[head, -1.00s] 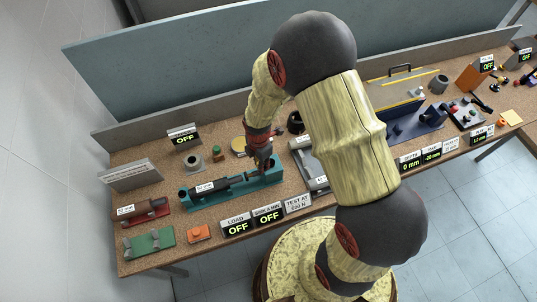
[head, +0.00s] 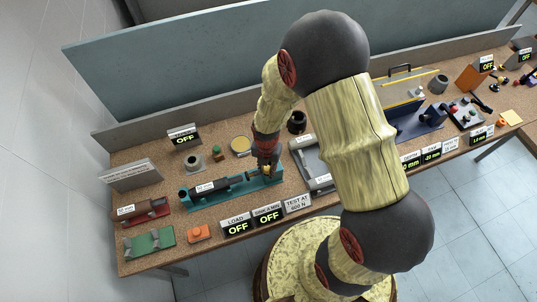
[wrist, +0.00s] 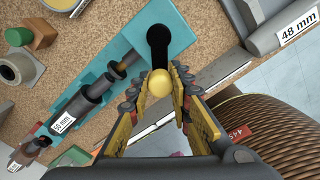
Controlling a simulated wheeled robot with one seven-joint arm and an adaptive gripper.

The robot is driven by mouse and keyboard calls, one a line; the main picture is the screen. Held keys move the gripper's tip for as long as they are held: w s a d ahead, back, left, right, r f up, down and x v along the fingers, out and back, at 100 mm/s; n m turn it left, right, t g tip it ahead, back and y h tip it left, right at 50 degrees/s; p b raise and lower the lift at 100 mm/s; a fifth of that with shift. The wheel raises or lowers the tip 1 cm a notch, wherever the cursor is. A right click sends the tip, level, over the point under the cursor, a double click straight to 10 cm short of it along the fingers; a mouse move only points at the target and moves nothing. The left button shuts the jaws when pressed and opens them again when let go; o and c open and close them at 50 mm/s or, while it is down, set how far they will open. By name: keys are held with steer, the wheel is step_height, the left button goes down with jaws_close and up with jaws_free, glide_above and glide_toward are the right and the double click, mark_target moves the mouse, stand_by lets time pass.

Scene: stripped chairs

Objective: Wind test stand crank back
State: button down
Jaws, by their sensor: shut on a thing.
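The test stand is a long teal base (head: 212,200) on the cork bench, with a dark cylinder and rod along it. It also shows in the wrist view (wrist: 122,50), where the cylinder (wrist: 82,103) carries a "50 mm" label. The crank's black arm (wrist: 157,45) lies over the stand's end and bears a round yellow knob (wrist: 159,85). My gripper (wrist: 160,78) is shut on this knob, one finger on each side. In the head view my gripper (head: 266,170) is at the stand's right end and hides most of the crank.
Signs reading OFF (head: 237,227) and a "TEST AT 600 N" card (head: 298,203) stand along the front edge. A grey fixture (head: 311,166) is close on the right, partly behind my arm. A red fixture (head: 146,213) and green fixture (head: 149,242) are at left.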

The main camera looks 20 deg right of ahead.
steer(key=shift+s, duration=0.1)
steer(key=n, duration=0.1)
steer(key=d+n, duration=0.1)
steer(key=n, duration=0.1)
steer(key=d+n, duration=0.1)
steer(key=n, duration=0.1)
steer(key=shift+s, duration=0.4)
steer(key=c, duration=0.6)
jaws_free()
steer(key=shift+c, duration=0.2)
steer(key=shift+r, duration=0.15)
step_height(320, 180, up, 6)
steer(key=p, duration=0.4)
stand_by(0.4)
stand_by(0.4)
